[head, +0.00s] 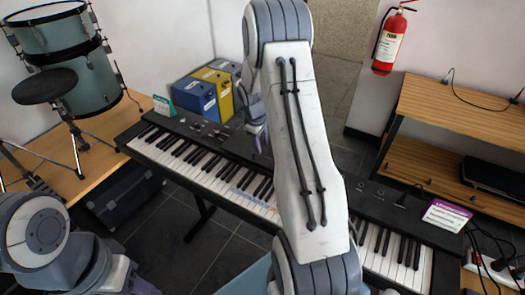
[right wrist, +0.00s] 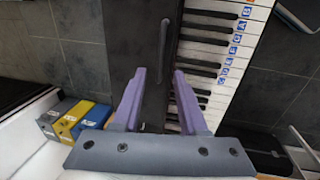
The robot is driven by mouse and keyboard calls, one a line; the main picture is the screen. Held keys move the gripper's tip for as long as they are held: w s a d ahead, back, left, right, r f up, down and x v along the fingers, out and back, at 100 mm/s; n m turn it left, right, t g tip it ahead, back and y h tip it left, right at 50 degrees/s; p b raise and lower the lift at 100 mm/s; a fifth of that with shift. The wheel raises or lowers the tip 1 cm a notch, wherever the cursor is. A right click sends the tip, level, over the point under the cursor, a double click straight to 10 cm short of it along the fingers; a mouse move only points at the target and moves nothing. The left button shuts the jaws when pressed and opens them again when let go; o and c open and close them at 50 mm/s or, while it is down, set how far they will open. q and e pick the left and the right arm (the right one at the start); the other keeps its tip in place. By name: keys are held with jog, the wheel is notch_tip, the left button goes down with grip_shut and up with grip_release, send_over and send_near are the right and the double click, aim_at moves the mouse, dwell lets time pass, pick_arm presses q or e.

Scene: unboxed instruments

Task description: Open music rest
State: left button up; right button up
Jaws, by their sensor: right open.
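A black electronic keyboard (head: 230,143) runs diagonally across the head view, its middle hidden by my right arm. In the right wrist view its black top panel (right wrist: 152,110) lies under the gripper, beside the white keys (right wrist: 205,48). A slim dark bar (right wrist: 164,45), perhaps part of the music rest, lies along that panel just beyond the fingertips. In the head view the right gripper (head: 260,137) is mostly hidden behind my arm.
Blue and yellow boxes (head: 222,90) stand behind the keyboard. A purple-and-white card (head: 447,215) lies on the keyboard's right end. A wooden shelf (head: 450,110) and a fire extinguisher (head: 391,42) are at the right.

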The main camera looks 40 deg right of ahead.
send_over(263, 164)
jog(key=shift+f+p, duration=0.35)
jog(key=shift+f, duration=2.3)
grip_shut()
